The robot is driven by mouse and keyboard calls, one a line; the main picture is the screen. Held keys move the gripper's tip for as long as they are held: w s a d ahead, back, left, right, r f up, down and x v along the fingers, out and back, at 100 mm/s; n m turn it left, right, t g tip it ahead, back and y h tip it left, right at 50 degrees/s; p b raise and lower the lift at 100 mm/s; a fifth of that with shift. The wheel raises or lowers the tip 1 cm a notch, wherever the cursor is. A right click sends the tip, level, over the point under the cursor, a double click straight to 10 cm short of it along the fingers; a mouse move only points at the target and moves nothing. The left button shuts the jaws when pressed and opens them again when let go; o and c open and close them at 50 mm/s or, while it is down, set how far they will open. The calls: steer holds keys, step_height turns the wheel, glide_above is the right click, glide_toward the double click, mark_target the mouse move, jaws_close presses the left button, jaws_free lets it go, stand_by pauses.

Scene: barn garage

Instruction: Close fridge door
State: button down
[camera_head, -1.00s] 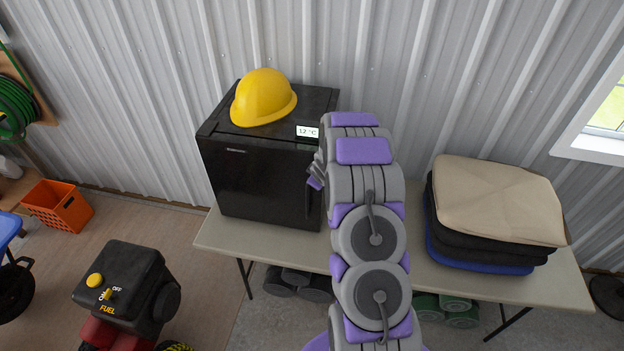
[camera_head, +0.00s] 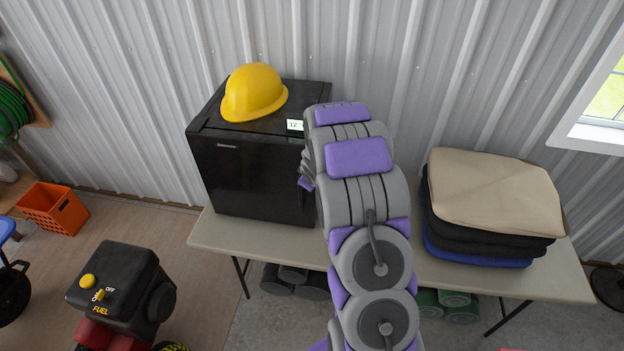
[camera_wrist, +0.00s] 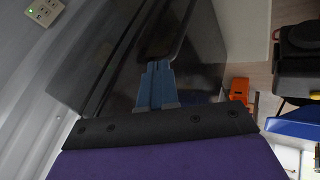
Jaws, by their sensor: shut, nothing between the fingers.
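The black mini fridge (camera_head: 255,170) stands on the table, with a yellow hard hat on top. Its door faces front and looks flush or nearly flush with the body; I cannot tell if a small gap is left. My gripper (camera_head: 305,178) is at the right front edge of the fridge, partly hidden by my arm. In the wrist view, my gripper (camera_wrist: 157,68) has its blue fingers together with nothing between them. They point at the dark fridge (camera_wrist: 110,75), close to its surface; contact cannot be told.
The yellow hard hat (camera_head: 254,92) lies on the fridge top. The long table (camera_head: 235,236) carries stacked cushions (camera_head: 490,200) at right. An orange crate (camera_head: 55,208) and a black-and-red machine (camera_head: 118,285) stand on the floor at left.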

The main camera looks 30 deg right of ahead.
steer(key=shift+s+d+v, duration=0.25)
steer(key=shift+d+v, duration=0.35)
steer(key=shift+v, duration=2.7)
steer(key=s+a+m+g+b, duration=0.2)
steer(key=s+a+b, duration=0.4)
steer(key=s, duration=0.7)
steer(key=s+a+f+m+g+y+b, duration=0.1)
steer(key=s+a+g+b, duration=0.3)
steer(key=s+a, duration=0.6)
steer(key=s+a+f+m+g+y+b, duration=0.1)
steer(key=s+a+m+g+b, duration=0.1)
steer(key=s+a+b, duration=0.7)
steer(key=s, duration=0.8)
steer(key=shift+s+m+g, duration=0.25)
steer(key=shift+m+g, duration=0.15)
steer(key=shift+a+f, duration=0.15)
